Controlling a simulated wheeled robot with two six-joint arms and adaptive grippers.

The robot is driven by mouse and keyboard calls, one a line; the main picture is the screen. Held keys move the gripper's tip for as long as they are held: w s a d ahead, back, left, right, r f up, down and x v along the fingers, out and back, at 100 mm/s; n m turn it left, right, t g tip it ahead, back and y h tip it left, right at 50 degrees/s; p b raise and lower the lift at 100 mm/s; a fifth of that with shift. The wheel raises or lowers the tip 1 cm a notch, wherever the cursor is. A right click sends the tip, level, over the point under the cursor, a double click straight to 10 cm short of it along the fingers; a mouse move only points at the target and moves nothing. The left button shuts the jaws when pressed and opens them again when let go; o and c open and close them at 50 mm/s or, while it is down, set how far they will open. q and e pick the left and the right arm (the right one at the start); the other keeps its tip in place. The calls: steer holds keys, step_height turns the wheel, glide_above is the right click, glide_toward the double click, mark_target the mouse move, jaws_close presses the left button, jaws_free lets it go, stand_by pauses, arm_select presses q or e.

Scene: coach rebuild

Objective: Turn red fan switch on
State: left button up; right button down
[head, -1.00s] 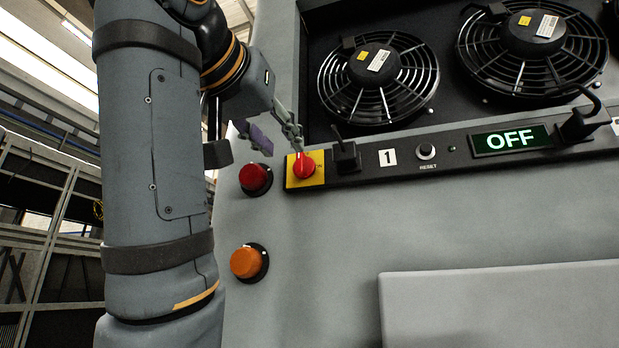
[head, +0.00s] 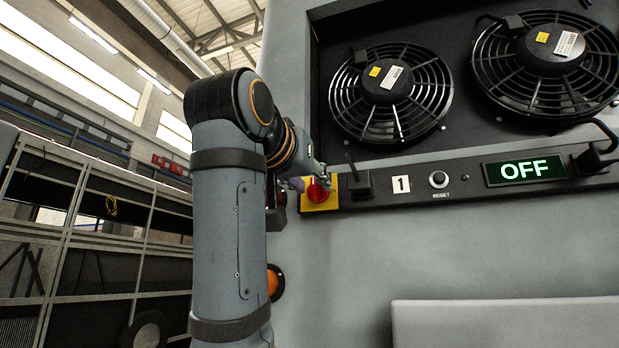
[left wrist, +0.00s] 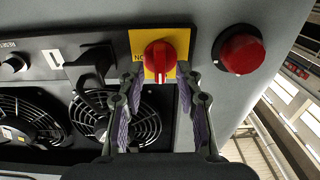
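The red fan switch (head: 318,190) is a red rotary knob on a yellow plate (head: 308,207), at the left end of the black control strip. In the left wrist view the red knob (left wrist: 158,62) sits ahead of my left gripper (left wrist: 158,95), between the lines of its two fingers. The fingers are spread apart with nothing between them. In the head view my left gripper (head: 308,184) is at the knob's left side, partly hidden by its own arm. The display (head: 524,170) reads OFF. My right gripper is not in view.
Two caged fans (head: 391,91) sit above the strip. A black lever (head: 357,182) stands just right of the yellow plate. A red round button (left wrist: 242,54) is beside it in the wrist view. An orange button (head: 274,283) is partly behind my arm.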

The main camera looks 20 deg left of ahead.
arm_select(q)
steer(key=shift+w+f, duration=0.1)
steer(key=shift+w, duration=0.05)
steer(key=shift+c, duration=1.2)
steer(key=shift+w, duration=0.2)
steer(key=shift+c, duration=1.1)
jaws_close()
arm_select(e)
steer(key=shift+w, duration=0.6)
